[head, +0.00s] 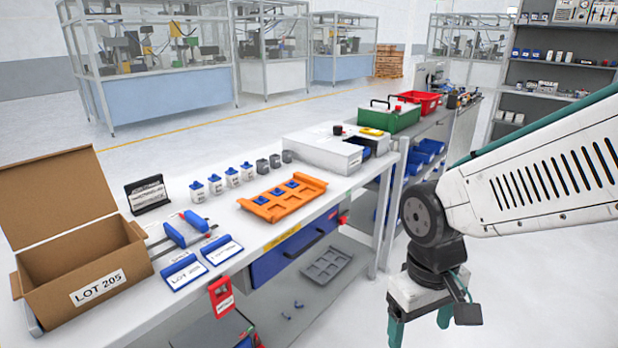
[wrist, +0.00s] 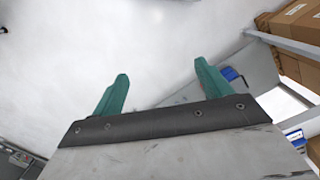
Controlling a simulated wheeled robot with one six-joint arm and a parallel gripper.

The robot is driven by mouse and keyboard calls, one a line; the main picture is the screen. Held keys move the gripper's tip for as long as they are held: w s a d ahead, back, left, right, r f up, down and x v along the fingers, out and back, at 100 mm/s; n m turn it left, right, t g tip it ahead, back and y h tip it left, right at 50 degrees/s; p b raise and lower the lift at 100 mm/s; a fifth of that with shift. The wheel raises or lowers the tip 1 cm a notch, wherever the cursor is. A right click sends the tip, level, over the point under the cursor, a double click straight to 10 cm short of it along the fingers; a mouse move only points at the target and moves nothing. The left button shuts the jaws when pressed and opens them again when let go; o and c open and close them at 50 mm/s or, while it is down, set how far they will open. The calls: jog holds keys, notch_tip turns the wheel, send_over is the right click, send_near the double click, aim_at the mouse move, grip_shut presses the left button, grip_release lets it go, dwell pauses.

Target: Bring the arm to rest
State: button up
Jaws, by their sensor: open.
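My gripper (head: 420,322) hangs from my white arm at the lower right of the head view, pointing down. It is off the right end of the workbench, over the pale floor. In the wrist view its two teal fingers (wrist: 158,92) stand well apart with nothing between them. The gripper is open and empty. In the head view its fingertips are partly cut off by the bottom edge.
The white workbench (head: 240,222) carries an open LOT 205 carton (head: 88,285), an orange tray (head: 283,205) with blue parts, and small bottles. The floor around my gripper is clear.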

jog(key=s+d+r+m+t, duration=0.2)
jog(key=s+d+r+m, duration=0.2)
jog(key=s+d+r, duration=0.4)
notch_tip(320, 180, up, 3)
jog(key=shift+d+y, duration=0.3)
jog(key=shift+d, duration=0.25)
dwell(1.4)
